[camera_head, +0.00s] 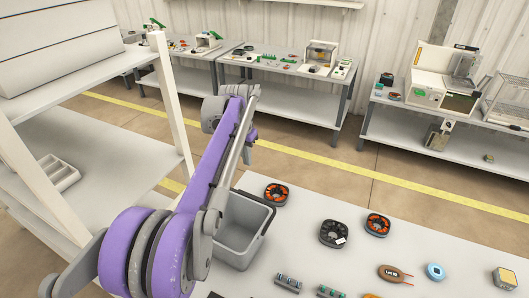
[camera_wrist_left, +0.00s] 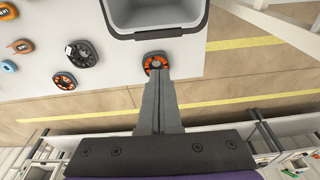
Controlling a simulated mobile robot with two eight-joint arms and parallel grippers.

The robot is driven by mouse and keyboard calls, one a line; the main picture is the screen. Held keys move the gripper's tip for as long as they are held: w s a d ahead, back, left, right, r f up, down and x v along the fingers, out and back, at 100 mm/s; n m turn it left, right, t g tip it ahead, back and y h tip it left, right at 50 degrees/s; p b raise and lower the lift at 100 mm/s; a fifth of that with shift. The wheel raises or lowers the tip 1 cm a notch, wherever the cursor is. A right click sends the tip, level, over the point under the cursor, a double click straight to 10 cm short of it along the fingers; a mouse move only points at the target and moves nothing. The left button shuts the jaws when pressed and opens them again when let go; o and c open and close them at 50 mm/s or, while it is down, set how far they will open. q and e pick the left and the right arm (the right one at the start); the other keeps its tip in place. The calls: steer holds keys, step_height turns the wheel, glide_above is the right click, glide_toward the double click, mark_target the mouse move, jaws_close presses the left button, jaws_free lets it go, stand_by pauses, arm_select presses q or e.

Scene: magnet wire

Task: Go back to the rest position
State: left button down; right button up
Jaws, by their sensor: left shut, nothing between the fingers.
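My left arm comes in from the lower left of the head view and reaches up past the bin. My left gripper (camera_head: 246,155) is near the far end of this arm, small and partly hidden by its links. In the left wrist view, the fingers of my left gripper (camera_wrist_left: 158,74) are shut together with nothing between them. Their tips overlap an orange-and-black ring part (camera_wrist_left: 155,62) in the picture; a gap in height cannot be judged. That ring part also shows on the table in the head view (camera_head: 276,194). My right gripper is not in view.
A grey bin (camera_head: 262,225) stands close to my left arm on the table (camera_head: 300,240). More ring parts (camera_head: 333,234) (camera_head: 378,224) and small components lie to the right. A white shelf rack (camera_head: 170,100) is at the left. Workbenches stand at the back beyond open floor.

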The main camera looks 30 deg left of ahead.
arm_select(q)
steer(key=s+d+f+t, duration=0.2)
steer(key=s+d, duration=0.8)
steer(key=d, duration=0.3)
steer(key=s+d+f+t, duration=0.1)
steer(key=s+d+f, duration=0.3)
steer(key=s, duration=0.3)
steer(key=s+d+f, duration=0.4)
steer(key=s+f, duration=0.2)
steer(key=s, duration=0.1)
steer(key=shift+d+m+t, duration=0.3)
steer(key=shift+d+t, duration=0.1)
